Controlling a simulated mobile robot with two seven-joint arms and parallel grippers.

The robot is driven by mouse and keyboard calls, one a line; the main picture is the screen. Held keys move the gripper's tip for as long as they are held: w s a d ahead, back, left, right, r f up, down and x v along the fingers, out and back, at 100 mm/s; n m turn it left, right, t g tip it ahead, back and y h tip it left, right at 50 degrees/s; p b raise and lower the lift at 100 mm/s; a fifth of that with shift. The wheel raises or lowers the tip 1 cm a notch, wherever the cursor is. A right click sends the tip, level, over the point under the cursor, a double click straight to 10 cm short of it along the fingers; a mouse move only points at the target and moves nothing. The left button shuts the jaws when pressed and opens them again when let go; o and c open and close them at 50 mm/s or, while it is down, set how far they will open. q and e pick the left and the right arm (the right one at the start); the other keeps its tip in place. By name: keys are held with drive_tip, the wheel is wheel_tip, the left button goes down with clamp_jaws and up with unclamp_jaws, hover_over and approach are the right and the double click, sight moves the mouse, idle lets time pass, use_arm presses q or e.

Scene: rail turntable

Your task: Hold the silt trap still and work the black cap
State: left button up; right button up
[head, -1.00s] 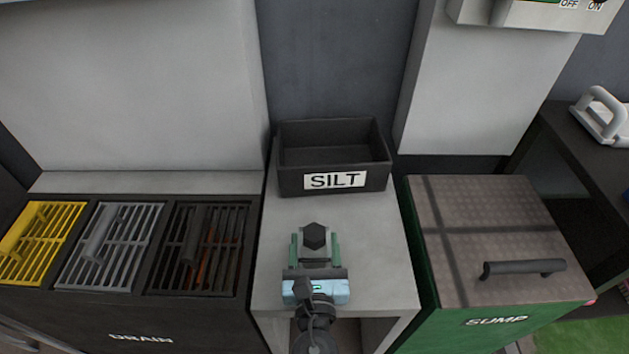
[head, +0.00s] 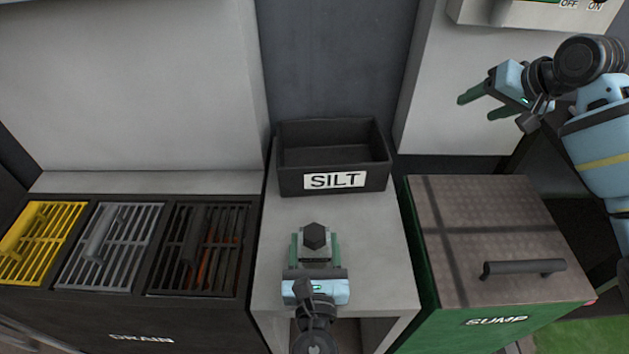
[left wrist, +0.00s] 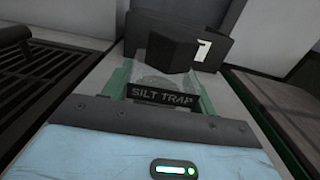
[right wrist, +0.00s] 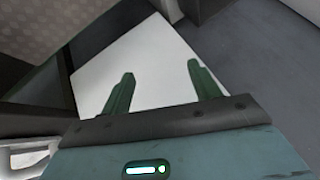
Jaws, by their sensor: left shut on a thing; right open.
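The silt trap (left wrist: 160,82) is a clear body with a dark "SILT TRAP" label, standing on the grey counter. The black cap (head: 316,236) is a dark hexagonal piece on its top; it also shows in the left wrist view (left wrist: 165,54). My left gripper (head: 315,250) is shut on the silt trap, one green finger on each side. My right gripper (head: 475,104) is open and empty, raised above and behind the sump, well away from the cap. It also shows in the right wrist view (right wrist: 160,88) with nothing between its fingers.
A black open SILT bin (head: 290,180) stands behind the trap. Left are the drain grates, yellow (head: 42,240), grey (head: 110,245) and black (head: 200,248). Right is the green SUMP box (head: 460,318) with a handled lid (head: 480,215). A switch box (head: 530,14) hangs at upper right.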

drive_tip(key=s+a+n+g+y, duration=0.1)
drive_tip(key=s+a+g, duration=0.2)
drive_tip(key=a, duration=1.1)
drive_tip(key=n+g+h, duration=0.2)
drive_tip(key=g+h, duration=0.2)
hover_over(315, 236)
drive_tip(key=shift+f, duration=0.4)
drive_tip(key=shift+f, duration=0.1)
wheel_tip(315, 236, down, 12)
drive_tip(key=shift+r, duration=0.1)
